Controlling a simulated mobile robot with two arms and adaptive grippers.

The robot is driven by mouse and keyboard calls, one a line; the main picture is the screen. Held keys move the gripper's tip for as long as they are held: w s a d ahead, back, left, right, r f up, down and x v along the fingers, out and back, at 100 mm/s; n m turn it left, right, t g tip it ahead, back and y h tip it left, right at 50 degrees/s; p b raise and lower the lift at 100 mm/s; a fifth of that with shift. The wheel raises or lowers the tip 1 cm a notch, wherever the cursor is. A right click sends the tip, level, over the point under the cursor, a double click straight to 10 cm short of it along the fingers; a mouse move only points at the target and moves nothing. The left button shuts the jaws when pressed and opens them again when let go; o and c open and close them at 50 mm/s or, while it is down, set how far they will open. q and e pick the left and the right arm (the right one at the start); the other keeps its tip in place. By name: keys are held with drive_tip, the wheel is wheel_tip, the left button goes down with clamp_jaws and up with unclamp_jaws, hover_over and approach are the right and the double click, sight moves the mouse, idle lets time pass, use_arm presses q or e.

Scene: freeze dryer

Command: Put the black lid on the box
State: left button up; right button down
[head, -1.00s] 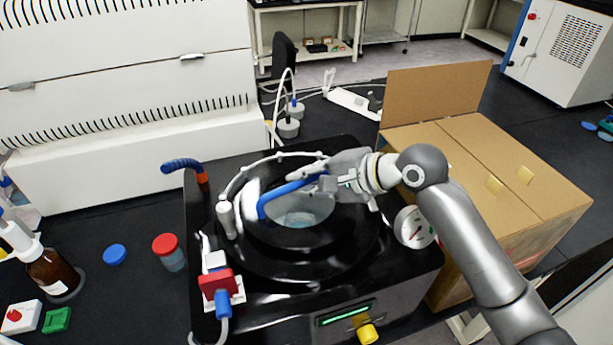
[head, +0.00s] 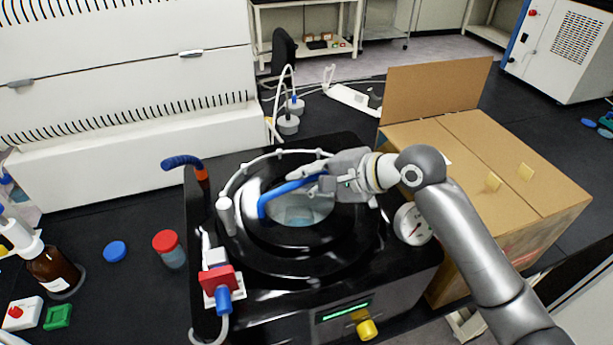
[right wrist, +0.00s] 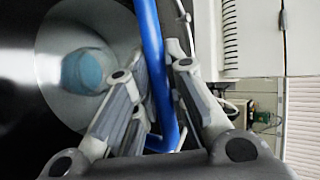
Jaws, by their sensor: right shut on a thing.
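The box is the black freeze dryer unit (head: 400,268), with a round opening in its top. Over that opening is the round black lid (head: 290,238), with a clear middle and a blue handle (head: 275,196). My right gripper (head: 328,182) is shut on the blue handle at its right end. In the right wrist view the blue handle (right wrist: 153,50) runs between the fingers, with the clear middle to the left. I cannot tell whether the lid touches the box rim all round. My left gripper is not in view.
A cardboard box (head: 450,165) stands close on the right, under my right arm. A round gauge (head: 412,225) and a yellow knob (head: 367,330) are on the unit. A red-capped jar (head: 169,249) and brown bottle (head: 52,272) stand to the left.

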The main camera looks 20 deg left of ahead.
drive_tip(key=shift+f, duration=0.3)
idle(0.5)
drive_tip(key=c, duration=1.4)
unclamp_jaws()
drive_tip(key=shift+f, duration=0.15)
drive_tip(key=v, duration=1.2)
